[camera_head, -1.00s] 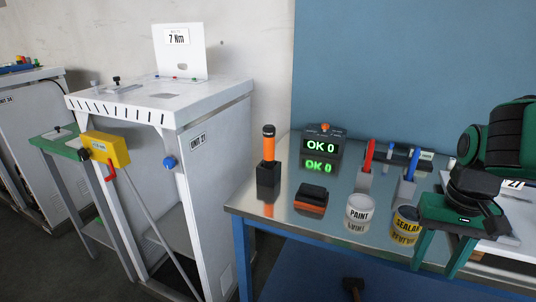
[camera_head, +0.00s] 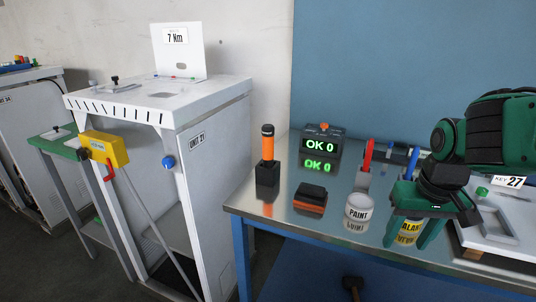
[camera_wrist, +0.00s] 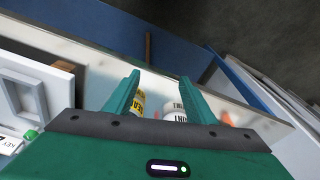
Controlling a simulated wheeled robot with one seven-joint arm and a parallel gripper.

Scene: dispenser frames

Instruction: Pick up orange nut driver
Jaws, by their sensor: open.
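The orange nut driver (camera_head: 267,143) has an orange grip with a black top and stands upright in a black holder (camera_head: 267,180) at the left end of the metal table. My gripper (camera_head: 405,233) is open and empty on the right side of the table, in front of the sealant can (camera_head: 411,229), well to the right of the nut driver. In the wrist view my gripper's two green fingers (camera_wrist: 158,98) are spread, with the sealant can (camera_wrist: 138,101) and the paint can (camera_wrist: 176,116) beyond them. I cannot make out the nut driver clearly in the wrist view.
A display box (camera_head: 322,146) reading OK 0 stands behind a black and orange block (camera_head: 310,198). The paint can (camera_head: 358,211) and a red-handled tool (camera_head: 367,155) stand between my gripper and the nut driver. A white cabinet (camera_head: 215,165) is left of the table (camera_head: 285,222).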

